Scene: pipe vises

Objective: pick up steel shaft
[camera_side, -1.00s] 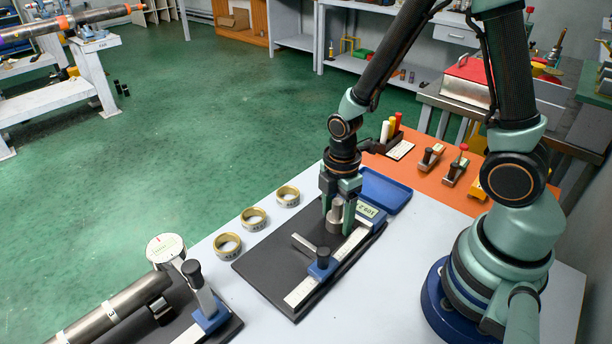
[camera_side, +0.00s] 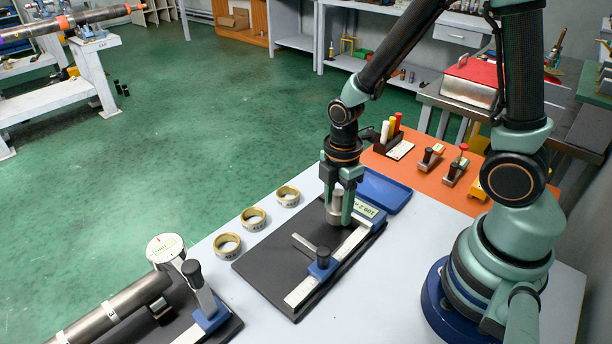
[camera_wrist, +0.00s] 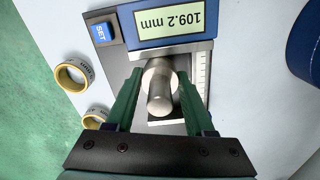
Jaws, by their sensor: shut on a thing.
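The steel shaft (camera_side: 335,207) is a short, upright grey cylinder with a narrower top and a wider lower part. It is between the fingers of my gripper (camera_side: 337,209), over the far end of a dark measuring base with a white scale. In the wrist view the shaft (camera_wrist: 159,88) points toward the camera, and my green fingers (camera_wrist: 158,98) are shut on its sides. I cannot tell whether its bottom touches the base. The display (camera_wrist: 169,21) beside it reads 109.2 mm.
A blue tray (camera_side: 384,190) lies behind. A sliding jaw with a black knob (camera_side: 323,258) is on the near scale. A long pipe (camera_side: 105,312) rests in a fixture at lower left.

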